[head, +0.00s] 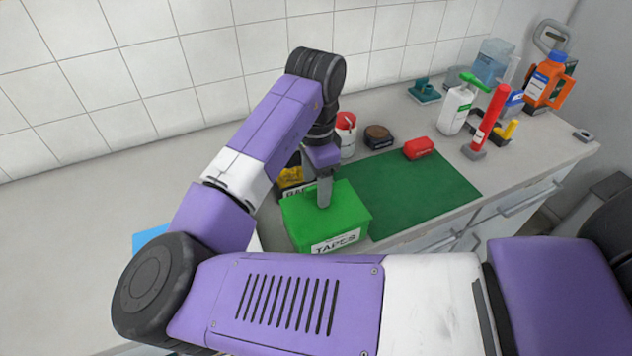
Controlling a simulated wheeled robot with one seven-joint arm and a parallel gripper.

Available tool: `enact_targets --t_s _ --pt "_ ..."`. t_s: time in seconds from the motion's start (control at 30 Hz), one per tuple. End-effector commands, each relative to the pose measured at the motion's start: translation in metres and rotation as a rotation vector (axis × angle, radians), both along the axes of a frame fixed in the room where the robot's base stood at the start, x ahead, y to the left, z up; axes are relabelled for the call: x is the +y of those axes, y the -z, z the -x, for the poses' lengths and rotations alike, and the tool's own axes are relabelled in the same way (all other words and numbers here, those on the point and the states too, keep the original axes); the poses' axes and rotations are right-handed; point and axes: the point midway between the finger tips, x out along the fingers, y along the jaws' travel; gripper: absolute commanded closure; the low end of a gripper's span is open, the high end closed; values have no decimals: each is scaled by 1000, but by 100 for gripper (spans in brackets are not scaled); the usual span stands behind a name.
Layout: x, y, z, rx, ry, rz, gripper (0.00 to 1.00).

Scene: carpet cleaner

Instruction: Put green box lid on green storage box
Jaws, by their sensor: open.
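The green storage box (304,236) stands on the counter near the middle, with a white "TAPES" label on its front. A flat bright green surface (347,203) covers its top and looks like the green box lid lying on the box. I cannot tell whether it is fully seated. My gripper (324,200) points down over the middle of this top, with its grey fingertip at or just above the surface. One finger shows clearly; the other is hidden behind it. My gripper is open, and nothing shows held in it.
A dark green mat (430,185) lies right of the box, with a red case (418,148) at its back edge. A black-and-yellow item (290,178) sits close behind the box. Several bottles, including a white one (455,110), stand at the back right. The left counter is mostly clear.

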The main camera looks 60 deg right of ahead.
Motion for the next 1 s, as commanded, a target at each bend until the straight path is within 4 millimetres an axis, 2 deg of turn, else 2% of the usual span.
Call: enact_targets --t_s 1.0 --pt "0 -56 0 0 1 1 39"
